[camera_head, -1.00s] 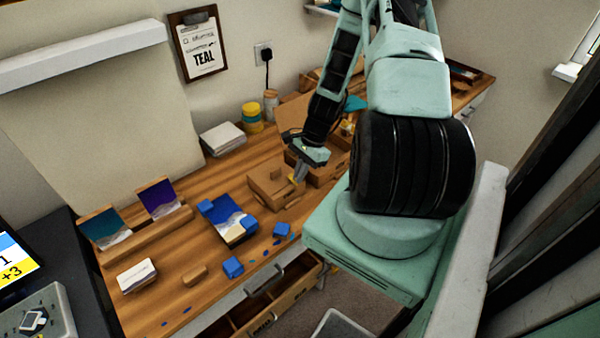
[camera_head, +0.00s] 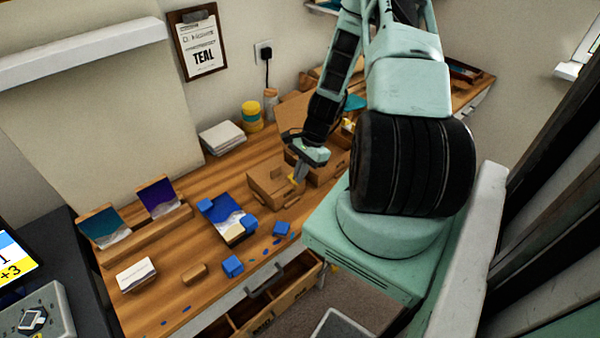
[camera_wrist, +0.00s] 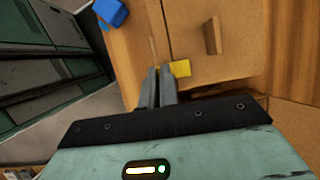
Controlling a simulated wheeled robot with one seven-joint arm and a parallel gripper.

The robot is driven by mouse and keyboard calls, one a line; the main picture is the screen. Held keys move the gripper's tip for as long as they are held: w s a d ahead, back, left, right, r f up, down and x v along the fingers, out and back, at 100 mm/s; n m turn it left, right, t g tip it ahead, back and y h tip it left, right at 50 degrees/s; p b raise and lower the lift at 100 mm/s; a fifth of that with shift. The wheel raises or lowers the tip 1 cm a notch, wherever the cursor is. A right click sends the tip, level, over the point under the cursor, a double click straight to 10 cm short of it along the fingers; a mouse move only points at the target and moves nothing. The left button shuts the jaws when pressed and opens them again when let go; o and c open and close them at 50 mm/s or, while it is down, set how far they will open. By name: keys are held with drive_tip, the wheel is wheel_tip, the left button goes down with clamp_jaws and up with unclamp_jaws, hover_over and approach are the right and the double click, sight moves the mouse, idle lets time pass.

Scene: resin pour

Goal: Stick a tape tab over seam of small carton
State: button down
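The small carton (camera_head: 266,187) is a brown box on the wooden bench; the wrist view shows its top (camera_wrist: 235,62) with a raised brown strip on it. My gripper (camera_head: 297,179) is low at the carton's right side, fingers pointing down. In the wrist view my gripper (camera_wrist: 161,70) has its two fingers nearly together. The yellow tape tab (camera_wrist: 180,68) sticks out at the right fingertip, over the carton's edge; it also shows in the head view (camera_head: 291,180). Whether the tab touches the carton is unclear. The fingers hide part of the tab.
A larger open carton (camera_head: 296,108) stands behind my gripper. Blue blocks (camera_head: 232,266) and an open drawer (camera_head: 290,294) are at the front. White stacked sheets (camera_head: 222,138) lie behind.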

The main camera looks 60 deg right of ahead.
idle(0.3)
drive_tip(key=c, duration=1.6)
unclamp_jaws()
drive_tip(key=shift+r+p, duration=3.15)
drive_tip(key=shift+r, duration=0.85)
